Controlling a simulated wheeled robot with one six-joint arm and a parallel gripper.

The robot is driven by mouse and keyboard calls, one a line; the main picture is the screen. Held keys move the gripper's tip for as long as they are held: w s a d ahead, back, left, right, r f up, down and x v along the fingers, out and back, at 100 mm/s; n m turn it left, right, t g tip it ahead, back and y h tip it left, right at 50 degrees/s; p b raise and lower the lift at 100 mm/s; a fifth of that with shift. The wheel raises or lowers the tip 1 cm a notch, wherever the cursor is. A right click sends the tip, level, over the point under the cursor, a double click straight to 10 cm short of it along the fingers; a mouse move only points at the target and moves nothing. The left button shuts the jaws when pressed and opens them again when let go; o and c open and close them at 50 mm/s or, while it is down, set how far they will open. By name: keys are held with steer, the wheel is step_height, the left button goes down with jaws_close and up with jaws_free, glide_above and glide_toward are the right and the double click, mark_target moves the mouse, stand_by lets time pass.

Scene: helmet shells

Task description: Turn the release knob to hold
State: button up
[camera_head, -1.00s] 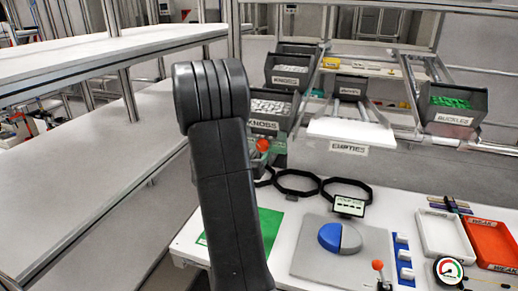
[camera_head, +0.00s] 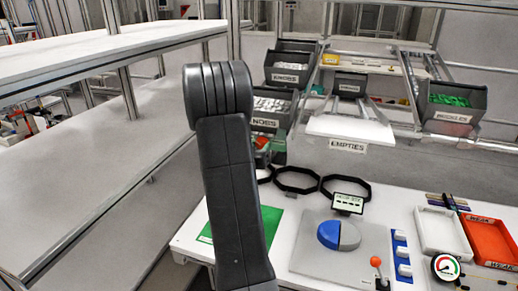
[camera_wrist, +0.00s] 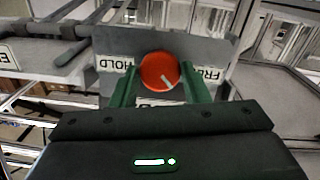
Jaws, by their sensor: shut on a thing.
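The release knob (camera_wrist: 159,72) is a round red knob with a short white mark, on a grey plate (camera_wrist: 205,48) in the wrist view. The mark slants toward the lower right of the picture. A HOLD label (camera_wrist: 117,62) is left of the knob and a FREE label (camera_wrist: 213,74) is right of it. My gripper (camera_wrist: 160,84) has green fingers shut on the knob, one on each side. In the head view my arm blocks most of the gripper; a small red-orange round shape (camera_head: 262,142) shows beside it.
Bins of parts stand on a rack behind, among them a buckles bin (camera_head: 452,104). The table holds a green mat (camera_head: 270,222), black ring frames (camera_head: 297,180), a blue and grey disc (camera_head: 338,235), a white tray (camera_head: 440,232) and an orange tray (camera_head: 490,240).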

steer(key=shift+b, duration=0.3)
steer(key=m+b, duration=0.1)
steer(key=b, duration=0.1)
steer(key=m+y+b, duration=0.1)
steer(key=b, duration=0.2)
steer(key=shift+f+m+b, duration=0.3)
steer(key=shift+f+b, duration=0.05)
steer(key=m+b, duration=0.2)
steer(key=b, duration=0.3)
steer(key=m+t+y+b, duration=0.1)
steer(key=m+b, duration=0.2)
steer(key=b, duration=0.2)
steer(key=shift+d+f+y, duration=0.1)
steer(key=shift+d+y, duration=0.1)
steer(key=shift+y, duration=0.1)
steer(key=m+t+y+b, duration=0.1)
steer(key=m+b, duration=0.3)
steer(key=b, duration=0.5)
steer(key=m+b, duration=0.2)
steer(key=b, duration=0.2)
steer(key=shift+m+y, duration=0.3)
steer(key=shift+r+t+b, duration=0.2)
steer(key=shift+t+b, duration=0.1)
steer(key=shift+r+m, duration=0.1)
steer(key=shift+m, duration=0.3)
steer(key=o, duration=1)
steer(key=shift+c, duration=0.2)
